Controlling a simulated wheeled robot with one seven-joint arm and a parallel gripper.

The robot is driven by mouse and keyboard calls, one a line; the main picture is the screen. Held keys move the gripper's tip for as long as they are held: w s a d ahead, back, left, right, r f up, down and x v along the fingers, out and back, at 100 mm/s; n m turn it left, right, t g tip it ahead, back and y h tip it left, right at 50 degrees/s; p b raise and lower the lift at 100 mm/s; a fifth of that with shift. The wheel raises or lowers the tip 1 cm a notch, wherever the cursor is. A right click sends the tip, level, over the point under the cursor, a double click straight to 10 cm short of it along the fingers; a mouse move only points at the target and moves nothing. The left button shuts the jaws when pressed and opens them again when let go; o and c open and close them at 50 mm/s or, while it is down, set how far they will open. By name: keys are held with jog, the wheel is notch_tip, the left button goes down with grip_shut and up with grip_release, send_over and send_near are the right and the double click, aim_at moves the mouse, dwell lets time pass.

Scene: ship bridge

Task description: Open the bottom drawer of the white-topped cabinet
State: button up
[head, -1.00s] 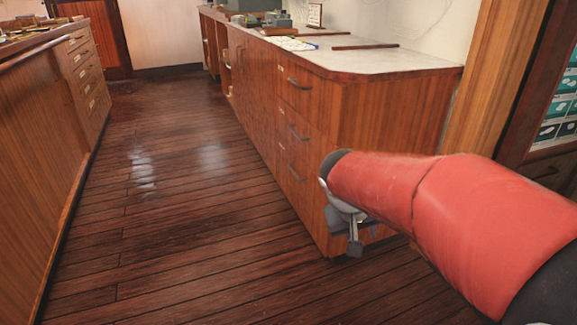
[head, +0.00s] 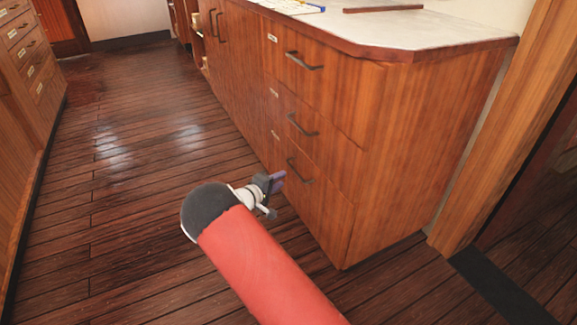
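The white-topped cabinet (head: 440,110) is wooden and stands right of centre in the head view. Its near end has a stack of three drawers with dark bar handles. The bottom drawer (head: 322,215) is shut flush with the front, and its handle (head: 299,171) is in plain view. My gripper (head: 274,193) is just left of the bottom drawer and its handle in the picture, in front of the cabinet's face. I see nothing held in it. The fingers are small and seen at an angle, so I cannot tell their opening.
The middle drawer (head: 310,135) and top drawer (head: 325,85) are also shut. Papers (head: 288,6) and a wooden strip (head: 383,9) lie on the white top. Another drawer cabinet (head: 22,60) stands at the left. The plank floor (head: 130,190) between them is clear.

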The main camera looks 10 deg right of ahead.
jog(key=x, duration=0.7)
jog(key=shift+w+d+f, duration=0.15)
jog(key=shift+w+d, duration=0.1)
jog(key=shift+w, duration=0.05)
grip_shut()
